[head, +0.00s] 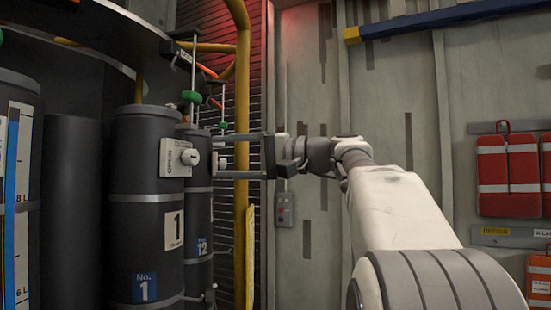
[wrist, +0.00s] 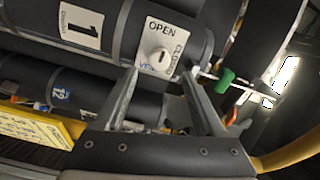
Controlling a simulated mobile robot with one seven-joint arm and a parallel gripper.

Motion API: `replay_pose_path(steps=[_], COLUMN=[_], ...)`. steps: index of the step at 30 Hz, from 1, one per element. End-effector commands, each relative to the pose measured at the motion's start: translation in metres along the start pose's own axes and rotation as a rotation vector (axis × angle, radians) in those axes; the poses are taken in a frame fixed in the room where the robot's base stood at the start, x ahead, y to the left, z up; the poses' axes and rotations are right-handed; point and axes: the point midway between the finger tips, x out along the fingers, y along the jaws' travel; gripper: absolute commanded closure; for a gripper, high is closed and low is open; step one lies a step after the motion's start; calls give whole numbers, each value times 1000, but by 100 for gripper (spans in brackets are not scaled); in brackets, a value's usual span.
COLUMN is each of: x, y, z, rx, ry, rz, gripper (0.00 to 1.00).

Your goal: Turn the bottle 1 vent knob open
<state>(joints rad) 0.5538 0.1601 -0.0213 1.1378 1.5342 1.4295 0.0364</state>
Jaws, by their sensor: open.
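Bottle 1 (head: 147,225) is a dark grey cylinder with a "1" label, standing at the left in the head view. Its vent knob (head: 189,157) is a small round white knob on a white plate (head: 172,150) near the bottle's top. In the wrist view the knob (wrist: 160,57) shows on the plate marked "OPEN" and "CLOSE". I cannot clearly tell which mark the knob points to. My gripper (head: 217,156) is open and empty, just right of the knob and apart from it. In the wrist view the fingertips (wrist: 159,74) straddle the plate's near edge.
Bottle 12 (head: 199,225) stands just behind bottle 1. Green handwheels (head: 191,96) on rods hang above the bottles. A yellow pipe (head: 241,110) rises behind my gripper. Red bags (head: 508,175) hang on the right wall.

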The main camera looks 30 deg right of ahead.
Motion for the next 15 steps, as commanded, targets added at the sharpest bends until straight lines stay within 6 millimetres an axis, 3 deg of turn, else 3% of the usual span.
replay_pose_path(steps=[9,15], x=[-78,-109], y=[0,0], z=[-1,-1], rx=[0,1], ry=[4,2], rz=[1,0], gripper=[29,29])
